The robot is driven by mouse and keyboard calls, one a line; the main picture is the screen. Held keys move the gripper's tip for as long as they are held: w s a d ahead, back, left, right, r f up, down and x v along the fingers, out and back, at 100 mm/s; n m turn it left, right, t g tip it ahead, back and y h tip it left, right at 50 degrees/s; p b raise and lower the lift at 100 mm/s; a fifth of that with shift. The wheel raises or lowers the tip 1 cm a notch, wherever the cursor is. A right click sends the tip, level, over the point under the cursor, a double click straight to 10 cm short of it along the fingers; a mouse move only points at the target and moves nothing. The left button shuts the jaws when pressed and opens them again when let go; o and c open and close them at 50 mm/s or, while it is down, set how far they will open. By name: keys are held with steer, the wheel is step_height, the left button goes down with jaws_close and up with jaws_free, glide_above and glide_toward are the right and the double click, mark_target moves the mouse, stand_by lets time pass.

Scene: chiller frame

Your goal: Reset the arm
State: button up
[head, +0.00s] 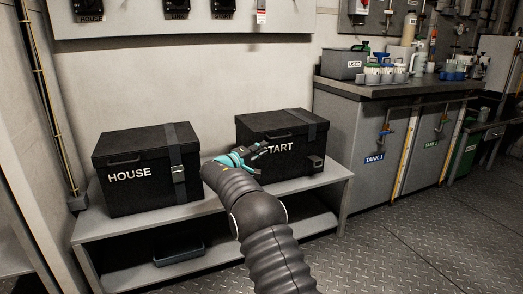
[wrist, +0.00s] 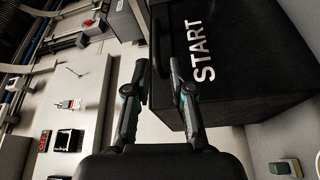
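My arm reaches forward from the bottom of the head view. My gripper (head: 262,149) is in front of the black box marked START (head: 302,124), close to its front left side. The START box (wrist: 240,60) fills the upper right there, turned sideways. I cannot tell whether a finger touches it.
A black box marked HOUSE (head: 143,183) stands left of it on the same grey bench (head: 225,194). A dark tray (head: 179,252) lies on the lower shelf. Switches (head: 177,8) are on the wall panel above. A cabinet (head: 345,130) stands right; the floor (head: 420,230) before it is clear.

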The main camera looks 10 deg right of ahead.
stand_by(0.3)
steer(key=s+f+n+g+y, duration=0.25)
steer(key=s+f+g, duration=0.2)
steer(key=f, duration=0.85)
steer(key=s+d+f+g+y, duration=0.2)
steer(key=s+y, duration=0.1)
steer(key=s, duration=0.6)
steer(key=s+r+m+y+p, duration=0.2)
steer(key=s+r, duration=0.5)
steer(key=s, duration=0.8)
steer(key=s+d+r+m+y+p, duration=0.1)
steer(key=s+r+m+y+p, duration=0.2)
steer(key=s, duration=1.3)
steer(key=s+r+m+y+p, duration=0.2)
steer(key=s+r, duration=0.8)
steer(key=s, duration=0.6)
steer(key=shift+d+r+m+t+y, duration=0.35)
steer(key=shift+m+y, duration=0.1)
steer(key=shift+y, duration=0.8)
